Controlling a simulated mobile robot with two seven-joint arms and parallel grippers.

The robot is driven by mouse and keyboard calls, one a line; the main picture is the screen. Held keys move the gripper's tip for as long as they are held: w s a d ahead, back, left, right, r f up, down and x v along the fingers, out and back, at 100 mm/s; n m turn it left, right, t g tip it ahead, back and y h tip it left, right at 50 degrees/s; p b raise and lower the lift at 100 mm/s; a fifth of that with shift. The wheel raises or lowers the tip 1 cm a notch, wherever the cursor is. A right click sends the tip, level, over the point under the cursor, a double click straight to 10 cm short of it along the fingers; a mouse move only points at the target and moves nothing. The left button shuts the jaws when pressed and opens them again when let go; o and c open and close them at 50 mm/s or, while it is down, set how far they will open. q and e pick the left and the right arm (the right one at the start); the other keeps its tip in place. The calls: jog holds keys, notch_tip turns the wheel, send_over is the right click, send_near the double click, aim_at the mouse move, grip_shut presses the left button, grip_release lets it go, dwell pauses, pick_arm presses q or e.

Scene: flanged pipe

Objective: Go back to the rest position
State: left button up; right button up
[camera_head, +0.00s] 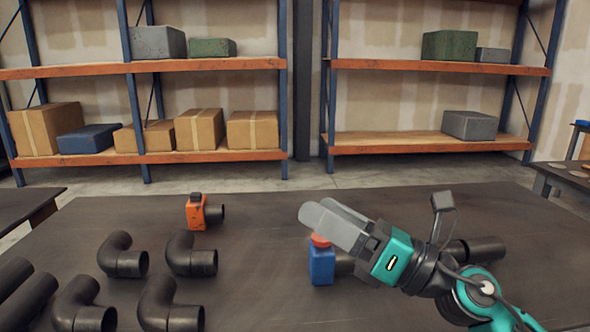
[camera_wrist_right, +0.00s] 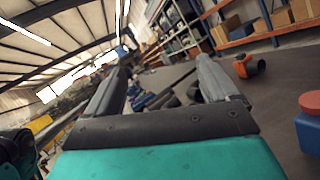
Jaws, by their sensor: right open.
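My right gripper (camera_head: 328,224) comes in from the right above the table. Its grey fingers are spread apart and empty, which shows in the right wrist view (camera_wrist_right: 165,72). A blue part with a red cap (camera_head: 321,265) stands on the table below the fingers in the head view, with a short black pipe end beside it. In the wrist view this blue part (camera_wrist_right: 310,132) is at the right edge, outside the fingers. A black pipe (camera_head: 478,251) lies behind my right wrist, partly hidden by it. My left gripper is not in view.
An orange part with a black pipe stub (camera_head: 196,212) stands at the table's back left. Several black pipe elbows (camera_head: 122,258) lie at the left. The dark table (camera_head: 255,275) is bare in the middle. Shelves with boxes (camera_head: 250,129) stand behind it.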

jog(key=s+d+f+m+t+h, duration=0.1)
jog(key=d+f+m+t+h, duration=0.1)
jog(key=d+f+m+h, duration=0.65)
jog(key=d+f+m+t+h, duration=0.25)
jog(key=m+h, duration=0.25)
jog(key=m, duration=0.9)
jog(key=s+d+f+m+t+h, duration=0.1)
jog(key=d+f+m+h, duration=0.45)
jog(key=m, duration=0.55)
jog(key=s+f+m+g, duration=0.4)
jog(key=s+f+g, duration=0.3)
jog(key=s, duration=0.4)
jog(key=s+f+m+g, duration=0.4)
jog(key=s+f+g, duration=0.2)
jog(key=s+f, duration=0.35)
jog(key=w+a+f+t+y+p, duration=0.1)
jog(key=w+a+f+t+y, duration=0.1)
jog(key=w+f+t, duration=0.5)
jog(key=shift+a+t, duration=0.35)
jog(key=shift+a, duration=0.45)
